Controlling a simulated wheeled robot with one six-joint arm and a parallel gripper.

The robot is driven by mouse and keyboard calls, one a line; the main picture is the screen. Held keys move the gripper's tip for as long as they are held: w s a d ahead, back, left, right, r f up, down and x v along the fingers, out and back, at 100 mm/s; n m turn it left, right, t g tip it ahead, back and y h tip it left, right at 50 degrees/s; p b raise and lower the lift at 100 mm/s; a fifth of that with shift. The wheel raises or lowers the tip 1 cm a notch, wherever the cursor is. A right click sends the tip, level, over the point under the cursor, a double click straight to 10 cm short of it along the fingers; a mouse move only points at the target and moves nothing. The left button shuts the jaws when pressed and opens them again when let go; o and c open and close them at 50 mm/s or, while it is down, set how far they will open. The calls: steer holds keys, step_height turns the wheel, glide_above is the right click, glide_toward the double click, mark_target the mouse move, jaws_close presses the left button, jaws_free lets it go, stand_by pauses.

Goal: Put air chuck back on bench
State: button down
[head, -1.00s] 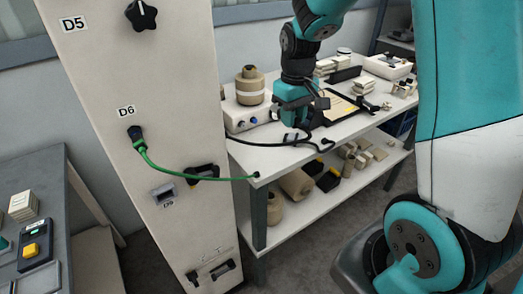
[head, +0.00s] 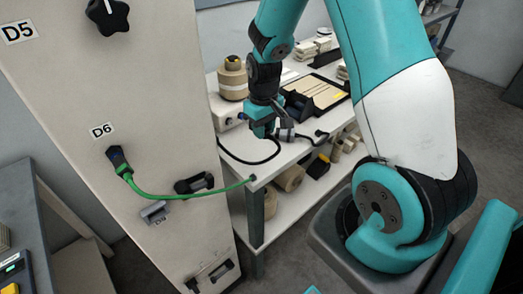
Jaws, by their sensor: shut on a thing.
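My gripper (head: 278,126) is over the front part of the white bench (head: 283,158), near its left end. It is shut on the air chuck (head: 286,135), a small grey and dark piece partly hidden by the fingers. A black hose (head: 250,162) loops beside it over the bench's front left. Another stretch of black hose (head: 306,137) runs right from the chuck to a dark fitting (head: 321,134) near the front edge. I cannot tell whether the chuck touches the bench top.
A tan roll (head: 232,77) stands at the bench's back left, with a black tray (head: 313,92) to the right. A tall panel (head: 165,150) stands left. A green hose (head: 190,195) runs from its D6 port to the bench corner. Lower shelf holds rolls.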

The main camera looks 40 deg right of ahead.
mark_target(263, 160)
step_height(263, 160, down, 10)
steer(key=shift+r+p, duration=0.25)
steer(key=shift+p, duration=0.3)
steer(key=shift+f, duration=0.2)
steer(key=c, duration=0.9)
jaws_free()
steer(key=shift+r, duration=0.1)
